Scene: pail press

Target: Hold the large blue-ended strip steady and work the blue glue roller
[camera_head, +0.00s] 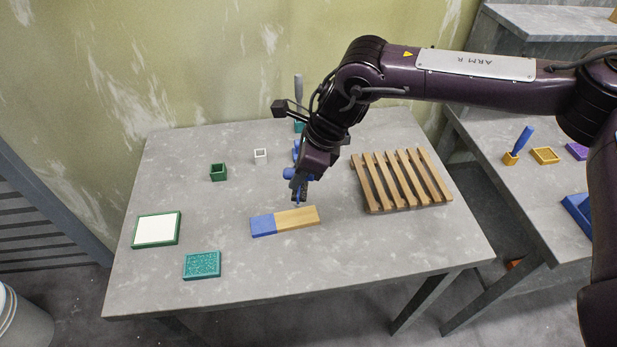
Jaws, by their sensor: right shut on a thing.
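The large blue-ended strip (297,218) lies flat on the grey table near its middle. Its left end is blue and the rest is light wood. My right gripper (299,194) points down just above and behind the strip. It is shut on the blue glue roller (289,174), whose blue parts show beside and below the fingers. The fingers hide much of the roller. I cannot tell whether the roller touches the strip. My left gripper is not in view, and nothing is seen holding the strip.
A slatted wooden rack (402,180) stands right of the strip. A green-framed white pad (157,230), a teal sponge-like block (202,265), a green cup (218,172) and a white cup (260,156) stand left. The front right of the table is clear.

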